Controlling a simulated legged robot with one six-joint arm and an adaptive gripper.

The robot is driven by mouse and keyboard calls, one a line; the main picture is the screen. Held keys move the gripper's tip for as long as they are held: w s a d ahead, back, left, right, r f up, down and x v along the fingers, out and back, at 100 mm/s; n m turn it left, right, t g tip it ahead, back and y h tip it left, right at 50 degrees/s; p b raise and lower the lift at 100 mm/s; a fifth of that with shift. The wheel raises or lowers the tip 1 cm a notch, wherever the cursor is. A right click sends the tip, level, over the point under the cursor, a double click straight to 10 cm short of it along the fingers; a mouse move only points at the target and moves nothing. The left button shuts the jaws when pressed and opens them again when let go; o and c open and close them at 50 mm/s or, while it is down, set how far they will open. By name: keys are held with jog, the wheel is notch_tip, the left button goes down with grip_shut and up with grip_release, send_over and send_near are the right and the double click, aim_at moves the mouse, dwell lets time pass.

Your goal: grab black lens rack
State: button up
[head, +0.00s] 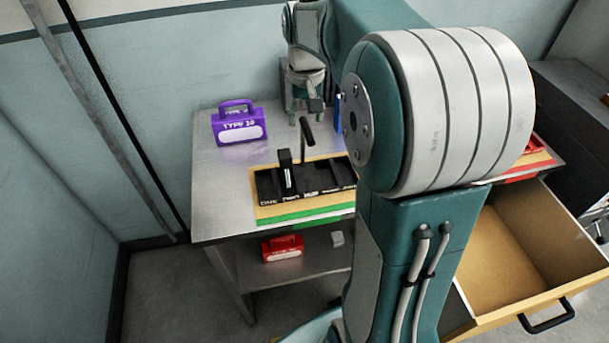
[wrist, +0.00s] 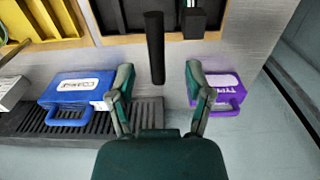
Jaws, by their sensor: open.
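The black lens rack (head: 322,180) lies on a wooden board on the metal table, with white lettering along its front. A black block stands upright in one of its slots. A black post-like handle (head: 306,132) rises at its back. In the wrist view the rack (wrist: 128,14) is cut off at the top edge, and the handle (wrist: 155,50) points toward the camera. My gripper (wrist: 158,72) is open and empty, its fingers on either side of the handle in that view. I cannot tell the remaining height gap. In the head view my gripper (head: 314,104) is just above and behind the handle, partly hidden.
A purple case (head: 238,128) stands at the table's left. A blue case (wrist: 75,92) sits by a dark slotted grate (wrist: 90,125). A red case (head: 283,248) is on the lower shelf. An open drawer (head: 515,240) juts out at right. My arm hides the table's right part.

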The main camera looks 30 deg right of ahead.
aim_at(306, 127)
jog(key=f, duration=0.5)
jog(key=shift+w+d, duration=0.25)
jog(key=shift+d, duration=0.15)
jog(key=shift+a, duration=0.1)
jog(key=shift+a, duration=0.1)
grip_shut()
